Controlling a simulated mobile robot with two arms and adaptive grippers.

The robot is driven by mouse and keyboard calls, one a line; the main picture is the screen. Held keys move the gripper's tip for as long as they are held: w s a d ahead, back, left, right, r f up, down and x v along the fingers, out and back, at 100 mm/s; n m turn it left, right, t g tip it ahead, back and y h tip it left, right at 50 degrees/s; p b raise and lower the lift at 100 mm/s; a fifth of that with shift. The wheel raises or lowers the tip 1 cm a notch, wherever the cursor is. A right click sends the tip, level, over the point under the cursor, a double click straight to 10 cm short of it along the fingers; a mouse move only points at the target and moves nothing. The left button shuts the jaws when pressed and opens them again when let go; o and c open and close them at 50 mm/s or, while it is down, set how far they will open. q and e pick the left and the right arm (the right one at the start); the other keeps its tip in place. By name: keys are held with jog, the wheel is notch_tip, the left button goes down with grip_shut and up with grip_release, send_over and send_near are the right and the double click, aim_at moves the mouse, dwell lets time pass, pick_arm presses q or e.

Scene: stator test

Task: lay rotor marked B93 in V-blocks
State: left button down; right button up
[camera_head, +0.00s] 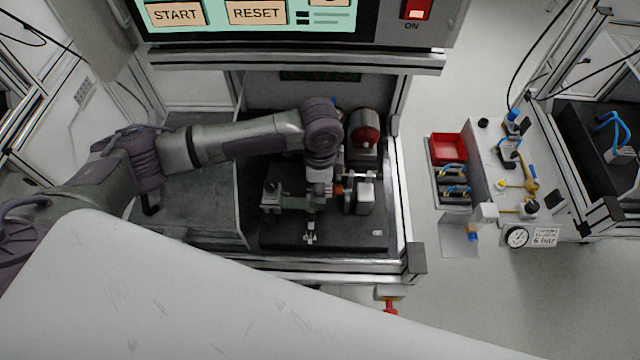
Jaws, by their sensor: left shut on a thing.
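My left gripper (316,202) points down over the dark base plate inside the test cell. It is shut on the rotor (338,190), of which a copper-coloured end shows just right of the fingers. My gripper hides much of the rotor, and no B93 marking can be read. Metal blocks that look like the V-blocks stand on the plate, one left of the gripper (272,195) and one right of it (364,196). I cannot tell whether the rotor touches them. My right gripper is not in view.
A red and dark round unit (366,128) stands behind the blocks. The cell's light frame post (401,190) closes the right side. A screen with START and RESET (230,14) hangs above. A red bin (449,149) stands outside at right.

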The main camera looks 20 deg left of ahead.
pick_arm(q)
jog(key=shift+f, duration=0.65)
jog(key=shift+f, duration=0.2)
jog(key=shift+f, duration=0.25)
dwell(0.5)
jog(key=c, duration=0.7)
grip_release()
notch_tip(320, 180, up, 12)
jog(key=shift+r, duration=0.1)
